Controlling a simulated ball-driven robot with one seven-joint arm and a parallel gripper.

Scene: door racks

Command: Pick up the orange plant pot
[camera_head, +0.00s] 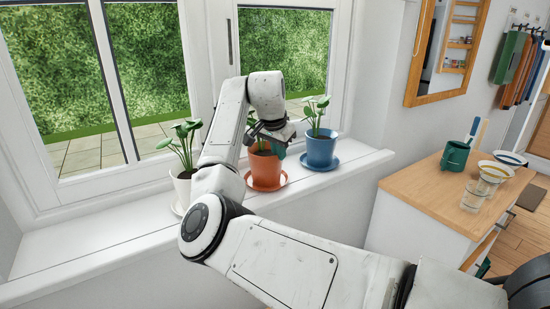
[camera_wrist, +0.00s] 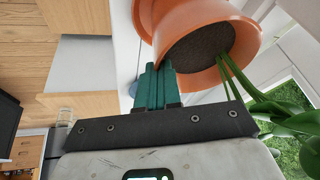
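The orange plant pot (camera_head: 265,169) stands upright on an orange saucer on the white windowsill, with a green plant in it. In the wrist view the pot (camera_wrist: 188,22) shows close up, with dark soil and green stems. My gripper (camera_head: 277,150) is at the pot's upper right side, partly hiding its rim and plant. In the wrist view its teal fingers (camera_wrist: 156,80) are close together at the pot's rim, and look shut on the rim. The fingertips' contact with the wall is partly hidden.
A blue pot (camera_head: 320,149) on a blue saucer stands close to the right, and a white pot (camera_head: 183,188) to the left. The window is behind. A wooden-topped cabinet (camera_head: 425,183) at the right holds a green mug (camera_head: 455,157), bowls and glasses.

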